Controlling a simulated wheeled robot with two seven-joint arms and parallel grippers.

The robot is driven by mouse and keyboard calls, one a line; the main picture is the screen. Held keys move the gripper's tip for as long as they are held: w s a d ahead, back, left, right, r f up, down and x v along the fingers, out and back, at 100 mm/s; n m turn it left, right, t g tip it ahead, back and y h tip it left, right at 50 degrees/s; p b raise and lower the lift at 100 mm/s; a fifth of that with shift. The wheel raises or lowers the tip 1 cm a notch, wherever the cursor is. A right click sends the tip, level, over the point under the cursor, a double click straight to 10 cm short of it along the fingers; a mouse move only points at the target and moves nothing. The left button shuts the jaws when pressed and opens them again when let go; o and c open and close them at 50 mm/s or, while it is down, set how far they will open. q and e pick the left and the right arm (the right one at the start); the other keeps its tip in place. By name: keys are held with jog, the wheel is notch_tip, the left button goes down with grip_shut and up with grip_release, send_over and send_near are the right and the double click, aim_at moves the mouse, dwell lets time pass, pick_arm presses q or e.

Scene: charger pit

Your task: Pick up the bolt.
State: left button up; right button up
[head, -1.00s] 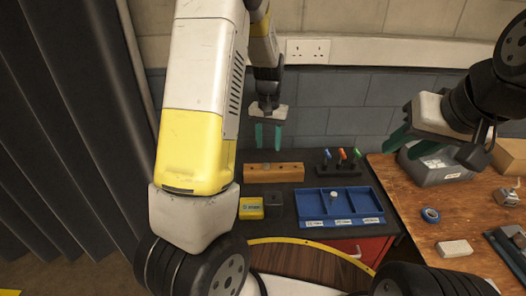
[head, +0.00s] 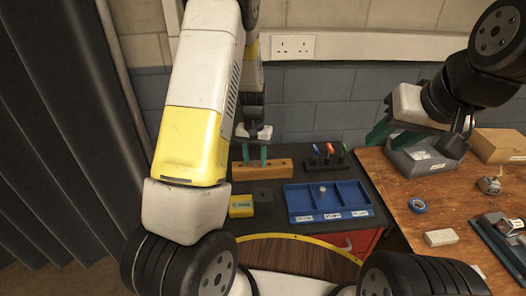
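A small pale, upright, cylindrical piece (head: 322,189), which looks like the bolt, stands in the middle part of the blue divided tray (head: 329,215). It is too small to make out its details. My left gripper (head: 252,156) points down with its two green fingers apart and empty. It shows in front of the wooden block (head: 277,168), behind and to the left of the tray. Whether it touches the block I cannot tell.
A yellow box (head: 241,206) and a dark block (head: 263,202) sit left of the tray. Several coloured-handled tools stand in a rack (head: 325,160) behind it. The wooden bench at right holds a grey bin (head: 423,162), blue tape (head: 417,206) and a pale block (head: 440,238).

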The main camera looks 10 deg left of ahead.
aim_at(255, 161)
pick_arm(q)
grip_shut()
notch_tip(255, 161, up, 10)
dwell(0.6)
